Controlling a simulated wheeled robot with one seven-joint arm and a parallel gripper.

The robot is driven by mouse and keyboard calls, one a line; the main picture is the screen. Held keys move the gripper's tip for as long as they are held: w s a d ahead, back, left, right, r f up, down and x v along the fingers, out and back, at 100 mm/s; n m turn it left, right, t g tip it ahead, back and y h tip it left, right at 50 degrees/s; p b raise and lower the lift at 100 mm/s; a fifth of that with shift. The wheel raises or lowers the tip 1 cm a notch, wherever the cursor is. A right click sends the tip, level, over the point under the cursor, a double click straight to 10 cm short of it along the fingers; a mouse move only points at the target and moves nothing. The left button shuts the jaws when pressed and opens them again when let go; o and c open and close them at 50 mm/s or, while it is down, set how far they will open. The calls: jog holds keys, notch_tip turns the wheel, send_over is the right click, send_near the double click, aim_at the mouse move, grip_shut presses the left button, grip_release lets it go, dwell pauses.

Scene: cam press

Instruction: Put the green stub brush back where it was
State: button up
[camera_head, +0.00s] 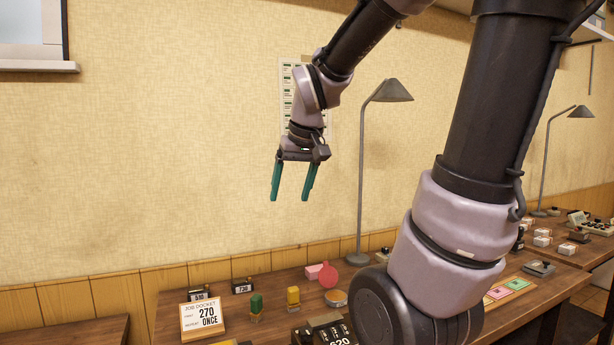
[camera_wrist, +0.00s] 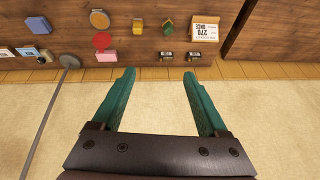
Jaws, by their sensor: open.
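The green stub brush (camera_head: 256,305) stands on the wooden table, between the job docket card and a similar yellow piece. In the wrist view the green brush (camera_wrist: 168,27) is small, near the top, with a wooden-coloured part showing. My gripper (camera_head: 290,198) is open and empty, high above the table in front of the wall. Its two green fingers point downward in the head view. In the wrist view the gripper (camera_wrist: 159,73) shows its fingers spread, with only table edge and wall between and beyond them. It is well apart from the brush.
The yellow piece (camera_head: 293,298), a pink block (camera_head: 314,271), a red disc (camera_head: 328,276) and a round tan-topped item (camera_head: 336,298) stand nearby. The job docket (camera_head: 203,318) reads 270 ONCE. Two small black number blocks (camera_head: 241,286) stand behind. A tall lamp (camera_head: 361,200) rises to the right.

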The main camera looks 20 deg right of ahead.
jog(key=s+r+m+t+y, duration=0.1)
jog(key=s+r+m+t, duration=0.1)
jog(key=s, duration=0.6)
jog(key=shift+d+r+m, duration=0.15)
jog(key=shift+r+m, duration=0.65)
jog(key=shift+r, duration=0.35)
